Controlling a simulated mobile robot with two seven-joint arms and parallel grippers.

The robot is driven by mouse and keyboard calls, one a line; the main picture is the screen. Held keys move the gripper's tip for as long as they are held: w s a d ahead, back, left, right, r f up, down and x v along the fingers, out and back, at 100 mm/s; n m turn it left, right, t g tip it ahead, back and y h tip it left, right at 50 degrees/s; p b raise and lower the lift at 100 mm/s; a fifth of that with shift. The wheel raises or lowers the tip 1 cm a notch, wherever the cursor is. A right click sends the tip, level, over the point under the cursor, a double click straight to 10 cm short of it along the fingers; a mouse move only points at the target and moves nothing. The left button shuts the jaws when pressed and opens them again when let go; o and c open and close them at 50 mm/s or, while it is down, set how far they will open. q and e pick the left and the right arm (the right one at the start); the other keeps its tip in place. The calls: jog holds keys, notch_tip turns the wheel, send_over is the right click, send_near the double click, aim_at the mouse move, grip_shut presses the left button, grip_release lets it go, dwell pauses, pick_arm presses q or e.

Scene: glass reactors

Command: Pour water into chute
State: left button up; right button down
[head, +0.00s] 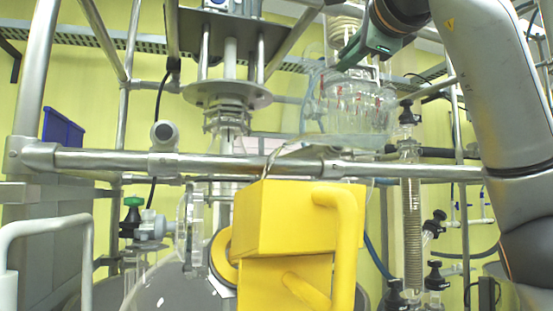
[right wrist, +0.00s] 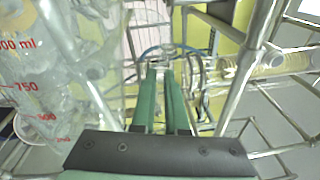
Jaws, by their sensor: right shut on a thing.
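A clear glass jug (head: 350,105) with red markings is tilted, its lip toward the lower left; the markings also show at the left of the right wrist view (right wrist: 25,85). My right gripper (head: 352,57) has green fingers, also seen in the right wrist view (right wrist: 162,75). It is shut on the jug from above; the exact contact is hard to see. A yellow box-shaped piece with a bent handle, probably the chute (head: 285,220), stands below and left of the jug. A thin, clear, twisted streak, apparently water (head: 270,157), runs from the lip to the yellow piece's top edge. My left gripper is not in view.
A horizontal metal rail (head: 110,161) crosses behind the yellow piece. A glass reactor vessel (head: 165,285) with a stirrer flange (head: 226,95) stands left of it. A coiled glass column (head: 411,205) and black-capped valves are at right. A blue bin (head: 63,130) is at far left.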

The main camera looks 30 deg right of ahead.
aim_at(328, 46)
jog(key=shift+w+a+r+n, duration=0.3)
jog(key=shift+a+r+n, duration=0.2)
jog(key=shift+a+n, duration=0.25)
jog(key=shift+w+a+r+n, duration=0.25)
jog(key=shift+a+r+n, duration=0.25)
jog(key=shift+a, duration=0.3)
dwell(0.6)
